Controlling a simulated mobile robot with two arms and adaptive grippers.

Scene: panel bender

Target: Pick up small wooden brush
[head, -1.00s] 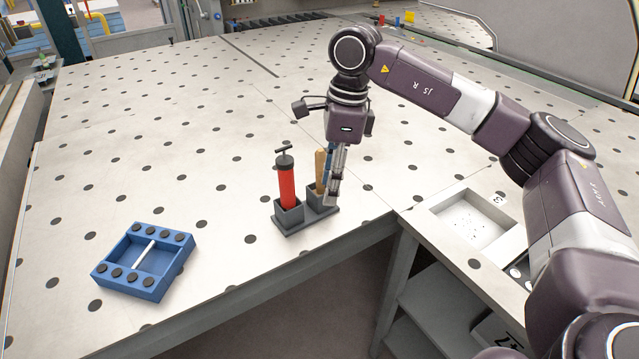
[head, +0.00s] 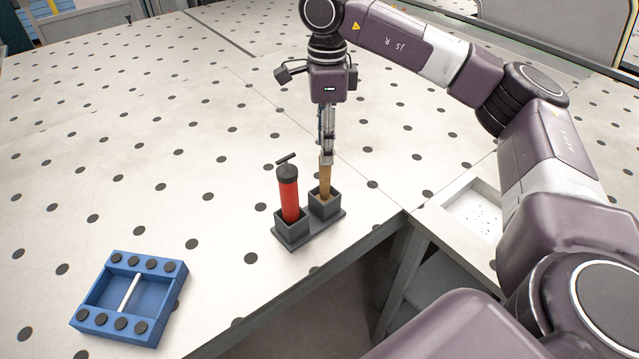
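The small wooden brush (head: 325,183) stands upright in the right cup of a dark grey two-cup holder (head: 313,232), near the table's front edge. Only its tan handle shows; its lower end is hidden in the cup. My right gripper (head: 327,158) points straight down at the top of the handle. Its fingers are close together around the handle's upper end and appear shut on it. My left gripper is not in view.
A red pump-like tool (head: 289,197) with a black T-handle stands in the holder's left cup, close beside the brush. A blue tray (head: 105,324) with black discs lies at the lower left. A white bin (head: 470,212) is at the right. The perforated table (head: 150,170) is mostly clear.

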